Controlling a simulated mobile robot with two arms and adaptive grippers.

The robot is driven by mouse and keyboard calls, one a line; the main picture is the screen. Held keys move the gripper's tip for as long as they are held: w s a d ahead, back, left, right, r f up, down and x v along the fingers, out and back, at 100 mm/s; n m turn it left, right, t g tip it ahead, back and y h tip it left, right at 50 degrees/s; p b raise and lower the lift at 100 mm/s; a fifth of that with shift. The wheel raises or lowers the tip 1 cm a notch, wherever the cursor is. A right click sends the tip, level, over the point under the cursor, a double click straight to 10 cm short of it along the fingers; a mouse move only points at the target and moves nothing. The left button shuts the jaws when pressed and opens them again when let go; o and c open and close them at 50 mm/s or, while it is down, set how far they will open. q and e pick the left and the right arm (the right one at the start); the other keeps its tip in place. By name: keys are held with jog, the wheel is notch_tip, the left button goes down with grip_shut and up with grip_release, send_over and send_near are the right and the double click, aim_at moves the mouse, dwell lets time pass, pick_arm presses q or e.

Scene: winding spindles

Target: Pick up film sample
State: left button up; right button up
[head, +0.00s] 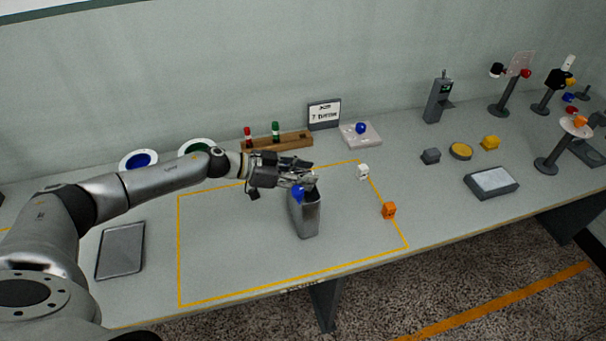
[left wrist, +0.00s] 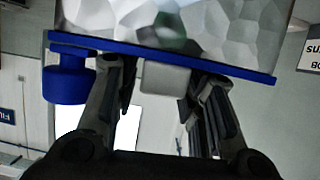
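My left gripper (head: 308,173) is at the top of a grey, metallic-looking container (head: 307,219) inside the yellow outline. A blue knob (head: 297,193) shows just below the fingers. In the left wrist view a faceted, shiny grey surface with a blue edge strip (left wrist: 160,52) fills the top, with a blue knob (left wrist: 68,84) at its left. A pale grey block (left wrist: 163,79) lies between the spread fingers (left wrist: 158,95). I cannot tell whether they touch it. No object is clearly recognisable as the film sample. My right gripper is out of view.
A wooden rack (head: 292,141) and a pale plate (head: 372,136) with a blue ball stand behind. A grey tray (head: 121,250) lies left. The table within the outline's front left is clear.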

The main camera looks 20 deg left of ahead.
pick_arm(q)
jog(key=c, duration=0.5)
jog(key=shift+c, duration=0.6)
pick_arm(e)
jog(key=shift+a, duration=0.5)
pick_arm(q)
jog(key=shift+r, duration=0.1)
jog(key=shift+r, duration=0.5)
notch_tip(320, 180, up, 2)
jog(key=shift+r+b, duration=0.15)
jog(key=shift+b, duration=0.25)
jog(key=s+d+r+p, duration=0.2)
jog(key=s+d+r, duration=0.3)
jog(key=s+r, duration=0.4)
jog(key=shift+s+r, duration=0.3)
jog(key=shift+s, duration=1.8)
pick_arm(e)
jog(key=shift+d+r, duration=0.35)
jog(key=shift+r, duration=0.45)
pick_arm(q)
jog(key=shift+w, duration=0.1)
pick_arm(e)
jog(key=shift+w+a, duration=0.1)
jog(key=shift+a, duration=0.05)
